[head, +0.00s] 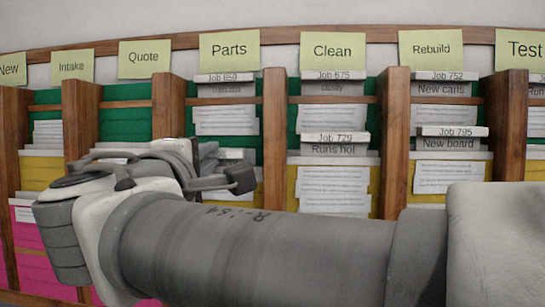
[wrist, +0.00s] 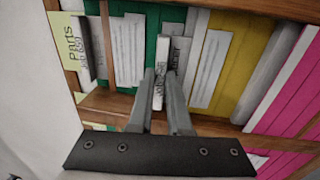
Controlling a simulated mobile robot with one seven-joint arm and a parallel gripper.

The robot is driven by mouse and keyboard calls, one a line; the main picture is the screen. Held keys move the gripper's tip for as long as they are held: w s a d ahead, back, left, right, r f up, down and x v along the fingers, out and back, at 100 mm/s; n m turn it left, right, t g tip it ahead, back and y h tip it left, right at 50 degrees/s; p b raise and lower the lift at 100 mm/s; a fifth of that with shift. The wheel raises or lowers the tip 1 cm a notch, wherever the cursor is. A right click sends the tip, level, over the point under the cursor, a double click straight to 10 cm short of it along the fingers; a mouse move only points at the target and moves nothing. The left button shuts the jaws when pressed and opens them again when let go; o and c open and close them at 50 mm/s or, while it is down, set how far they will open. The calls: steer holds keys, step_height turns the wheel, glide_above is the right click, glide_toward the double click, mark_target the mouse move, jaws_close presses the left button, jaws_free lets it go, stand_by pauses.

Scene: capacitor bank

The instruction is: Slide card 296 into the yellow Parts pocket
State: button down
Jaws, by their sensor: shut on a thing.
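My gripper (wrist: 161,85) is shut on a card (wrist: 160,88), gripping its white header strip between both fingertips. The strip's lettering is too small to read surely. A grey title band and a white printed sheet show beside it in the wrist view. In the head view my gripper (head: 222,180) is in the Parts column, and a card (head: 237,154) shows partly behind it. The yellow Parts pocket (wrist: 240,60) is just right of the held card in the wrist view; its yellow front also shows in the head view (head: 260,186). I cannot tell whether the card's lower end is inside it.
The Parts sign (head: 229,50) is above a green pocket holding card Job 659 (head: 226,78). Wooden dividers (head: 274,130) flank the column. The Clean column holds Job 675 (head: 334,76) and Job 729 (head: 334,138). A pink pocket (wrist: 295,80) lies below yellow. My arm hides the lower rack.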

steer(key=c, duration=0.8)
jaws_free()
steer(key=shift+s, duration=0.15)
